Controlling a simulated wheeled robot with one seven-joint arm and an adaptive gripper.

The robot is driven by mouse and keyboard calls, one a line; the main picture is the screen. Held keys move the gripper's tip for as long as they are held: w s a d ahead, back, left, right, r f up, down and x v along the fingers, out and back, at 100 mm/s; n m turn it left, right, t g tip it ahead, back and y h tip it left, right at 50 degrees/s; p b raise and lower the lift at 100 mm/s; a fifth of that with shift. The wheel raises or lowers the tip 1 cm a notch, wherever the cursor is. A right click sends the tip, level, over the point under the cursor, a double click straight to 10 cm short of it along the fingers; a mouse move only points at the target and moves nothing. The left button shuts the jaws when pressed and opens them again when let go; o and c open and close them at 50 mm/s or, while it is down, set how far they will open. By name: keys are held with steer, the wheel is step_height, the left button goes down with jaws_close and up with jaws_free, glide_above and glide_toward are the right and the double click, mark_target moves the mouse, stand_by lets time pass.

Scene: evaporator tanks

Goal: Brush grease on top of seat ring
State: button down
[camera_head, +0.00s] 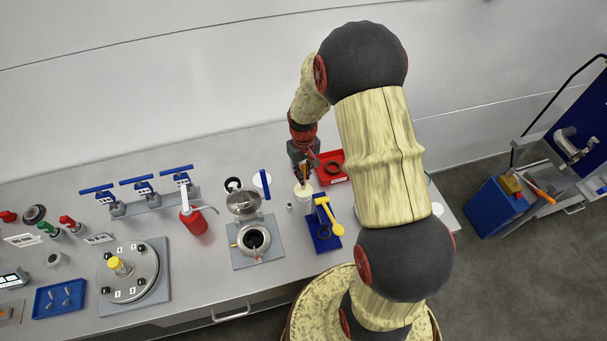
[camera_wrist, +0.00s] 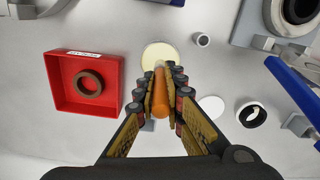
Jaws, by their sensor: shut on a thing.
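My gripper (camera_head: 303,178) is shut on an orange-brown brush handle, clear between the fingers in the wrist view (camera_wrist: 160,95). The handle points down to a jar with a cream-coloured top (camera_head: 303,190), also in the wrist view (camera_wrist: 156,53). The bristles are hidden, and I cannot tell whether they touch the grease. A grey housing with a raised lid (camera_head: 254,240) stands left of the jar, with a dark round opening. A brown ring (camera_wrist: 88,84) lies in a red tray (camera_wrist: 55,88). I cannot tell which ring is the seat ring.
A blue stand with a yellow spoon (camera_head: 330,216) is close in front of the jar. A small grey ring (camera_head: 290,205), a black-and-white ring (camera_wrist: 251,114) and a white disc (camera_wrist: 211,105) lie nearby. A red can (camera_head: 195,219) and blue-handled valves (camera_head: 137,181) are farther left.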

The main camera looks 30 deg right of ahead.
mark_target(303, 166)
steer(key=shift+s+f+b, duration=0.1)
steer(key=shift+f+b, duration=0.3)
steer(key=shift+f, duration=0.15)
stand_by(1.4)
steer(key=shift+r, duration=0.1)
steer(key=shift+r+p, duration=2.15)
steer(key=shift+r, duration=1.3)
